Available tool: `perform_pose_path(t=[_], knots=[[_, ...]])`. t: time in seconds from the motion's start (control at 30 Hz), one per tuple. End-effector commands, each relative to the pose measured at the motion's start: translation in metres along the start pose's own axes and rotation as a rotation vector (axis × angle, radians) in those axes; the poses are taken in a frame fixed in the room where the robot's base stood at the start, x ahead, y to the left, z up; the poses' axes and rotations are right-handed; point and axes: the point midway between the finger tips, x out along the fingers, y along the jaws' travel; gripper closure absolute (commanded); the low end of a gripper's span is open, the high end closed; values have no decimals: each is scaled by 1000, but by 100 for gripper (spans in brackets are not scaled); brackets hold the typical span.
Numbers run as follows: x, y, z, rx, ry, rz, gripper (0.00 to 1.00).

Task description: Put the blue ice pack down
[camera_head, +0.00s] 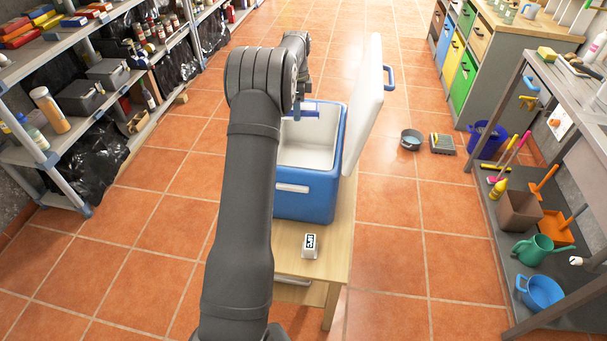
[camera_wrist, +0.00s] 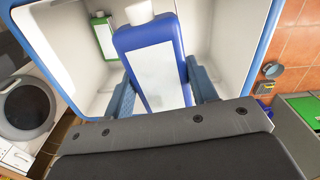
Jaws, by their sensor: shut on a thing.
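The blue ice pack (camera_wrist: 178,48), with a white label and a white cap, sits between the fingers of my gripper (camera_wrist: 162,88) in the wrist view. My gripper is shut on it. Beyond it is the white inside of the cooler (camera_wrist: 222,30), where a green ice pack (camera_wrist: 104,36) with a white label stands against the wall. In the head view the blue cooler (camera_head: 318,207) stands on a wooden table, and my gripper is over its opening, partly hidden by my arm. I cannot tell whether the ice pack touches the cooler.
The cooler's lid (camera_head: 366,95) stands open on the right. A small white device with a dark display (camera_head: 310,243) lies on the wooden table (camera_head: 290,262) in front of the cooler. A pan (camera_head: 411,139) is on the tiled floor to the right. Stocked shelves (camera_head: 70,60) line the left.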

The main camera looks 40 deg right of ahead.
Motion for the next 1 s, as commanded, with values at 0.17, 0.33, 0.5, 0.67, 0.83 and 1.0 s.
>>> perform_pose_path(t=[0.17,0.33,0.5,0.67,0.83,1.0], knots=[[43,-27,-28,63,-1,3,77],[93,-41,-30,97,0,3,77],[134,-41,-29,128,0,1,77],[154,-38,-29,138,0,1,77],[182,-37,-29,139,-1,2,77],[208,-38,-29,138,-1,-1,77]])
